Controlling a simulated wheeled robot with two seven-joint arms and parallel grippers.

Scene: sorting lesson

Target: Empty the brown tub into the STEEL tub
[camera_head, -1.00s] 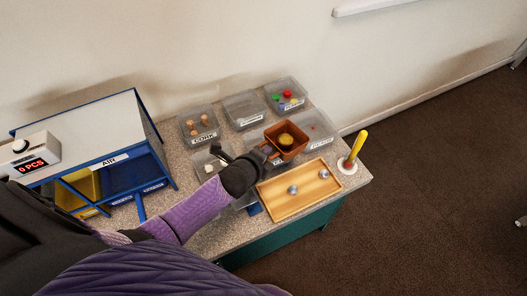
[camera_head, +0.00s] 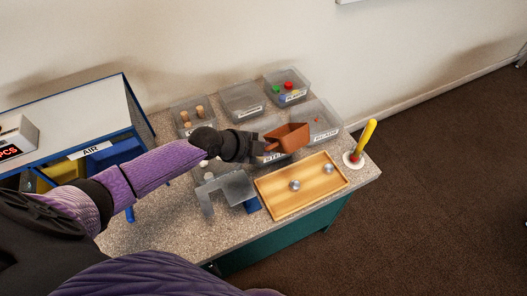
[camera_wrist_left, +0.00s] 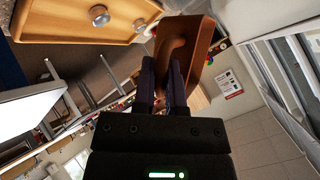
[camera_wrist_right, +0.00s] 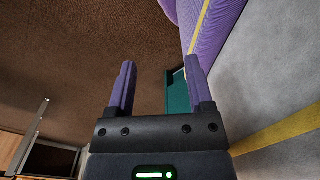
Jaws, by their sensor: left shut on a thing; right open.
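My left gripper (camera_head: 264,149) is shut on the brown tub (camera_head: 290,137) by its handle side. The tub is held tilted over the clear tubs, above the STEEL tub (camera_head: 273,157), whose label is partly visible under it. The inside contents of the brown tub do not show from here. In the left wrist view the brown tub (camera_wrist_left: 184,42) sits between the two fingers (camera_wrist_left: 165,82). Most of the STEEL tub and what lies in it are hidden by the gripper and the brown tub. My right gripper (camera_wrist_right: 160,92) is open and empty, away from the table.
Clear tubs stand around: one with corks (camera_head: 187,128), an empty-looking one (camera_head: 243,100), one with coloured pieces (camera_head: 301,93), another at right (camera_head: 325,128). A yellow-handled stand (camera_head: 362,142) is at the right edge.

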